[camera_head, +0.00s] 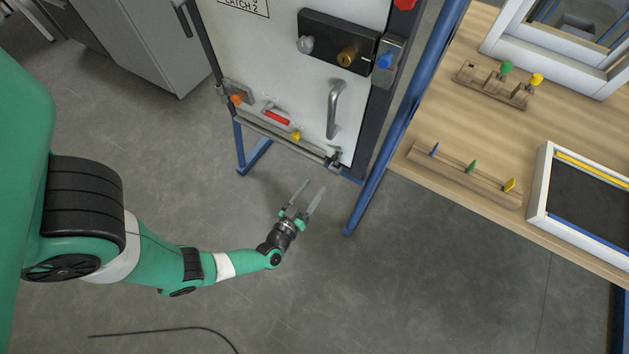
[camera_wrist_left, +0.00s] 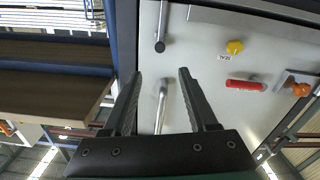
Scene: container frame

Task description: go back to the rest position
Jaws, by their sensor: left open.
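My left gripper (camera_head: 308,196) is open and empty, below and in front of the white door panel (camera_head: 262,62) in its blue frame. In the left wrist view its two dark fingers (camera_wrist_left: 160,92) stand apart. The panel's metal bar handle (camera_head: 334,108) appears in the head view; in the left wrist view a metal bar (camera_wrist_left: 161,104) shows between the fingers, apart from them. My right gripper is in neither view.
The panel carries a black latch box (camera_head: 338,42), a red handle (camera_head: 276,117) and yellow and orange knobs. A blue post (camera_head: 400,125) stands right of the gripper. A wooden table (camera_head: 455,125) with racks and a white-framed tray (camera_head: 538,190) lies right. The floor (camera_head: 400,290) is open.

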